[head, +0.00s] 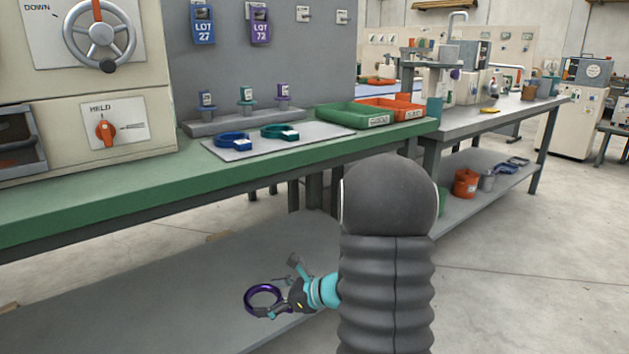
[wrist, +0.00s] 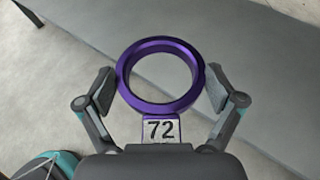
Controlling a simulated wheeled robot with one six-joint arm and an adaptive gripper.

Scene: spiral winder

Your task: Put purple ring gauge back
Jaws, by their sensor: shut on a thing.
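The purple ring gauge (wrist: 160,106) sits between the two fingers of my gripper (wrist: 160,89) in the wrist view, its tab marked 72 toward the palm. My gripper is shut on it. In the head view the purple ring gauge (head: 249,299) and my gripper (head: 286,297) are low, in front of or over the lower shelf; the exact height cannot be told. On the bench, a blue ring gauge (head: 233,141) and a green ring gauge (head: 280,132) lie on a grey mat (head: 300,146). Behind them a grey stand (head: 235,122) bears small blue, green and purple tagged posts, the purple post (head: 283,97) rightmost.
The green bench edge (head: 110,206) runs above the lower shelf (head: 150,295). A green tray (head: 352,117) and an orange tray (head: 402,104) stand right of the mat. A LOT 72 purple tag (head: 260,25) hangs on the panel. The mat's right part is bare.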

